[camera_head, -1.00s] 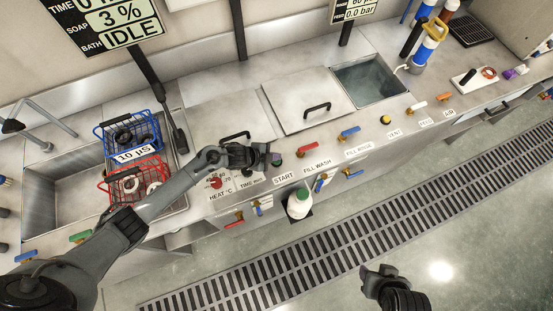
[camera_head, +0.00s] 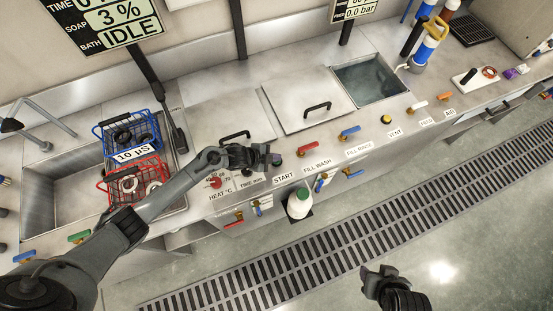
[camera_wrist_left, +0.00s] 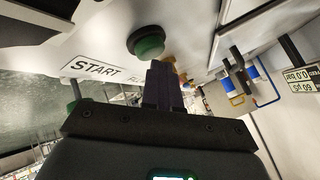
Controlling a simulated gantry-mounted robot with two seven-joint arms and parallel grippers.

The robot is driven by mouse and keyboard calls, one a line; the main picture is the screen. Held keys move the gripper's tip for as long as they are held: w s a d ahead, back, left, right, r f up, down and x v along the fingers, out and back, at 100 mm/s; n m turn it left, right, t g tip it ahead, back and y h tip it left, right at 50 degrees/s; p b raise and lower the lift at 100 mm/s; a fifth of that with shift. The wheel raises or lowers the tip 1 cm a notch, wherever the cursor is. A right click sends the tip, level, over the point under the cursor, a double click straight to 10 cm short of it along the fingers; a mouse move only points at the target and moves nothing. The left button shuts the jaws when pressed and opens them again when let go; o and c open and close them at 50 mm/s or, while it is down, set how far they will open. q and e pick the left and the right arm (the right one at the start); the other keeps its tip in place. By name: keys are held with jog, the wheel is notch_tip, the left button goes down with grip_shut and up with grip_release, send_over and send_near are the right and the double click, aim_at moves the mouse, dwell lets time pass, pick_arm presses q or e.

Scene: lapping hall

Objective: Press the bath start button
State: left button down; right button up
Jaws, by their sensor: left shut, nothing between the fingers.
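The green start button (camera_wrist_left: 148,42) sits above the START label (camera_wrist_left: 95,68) in the left wrist view, round on a dark collar. In the head view the button (camera_head: 276,160) is partly covered by my left gripper (camera_head: 267,157), beside the START label. My left gripper's fingers (camera_wrist_left: 165,78) are shut and empty, close to the button; I cannot tell whether they touch it. My right gripper (camera_head: 379,271) hangs over the floor at lower right, away from the bench; its jaw state is unclear.
The display (camera_head: 110,22) reads BATH IDLE. A red heat knob (camera_head: 215,182) and a dark time knob (camera_head: 246,173) are left of the button; a red valve handle (camera_head: 306,145) is to its right. Blue (camera_head: 127,130) and red (camera_head: 135,183) baskets stand left.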

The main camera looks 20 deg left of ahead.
pick_arm(q)
jog(key=shift+f+b, duration=0.4)
jog(key=shift+f, duration=0.05)
dwell(0.7)
jog(key=shift+r, duration=0.15)
jog(key=shift+r+p, duration=0.75)
jog(key=shift+p, duration=0.2)
jog(key=shift+r, duration=0.15)
notch_tip(320, 180, up, 5)
jog(key=p, duration=0.4)
jog(key=shift+p, duration=0.3)
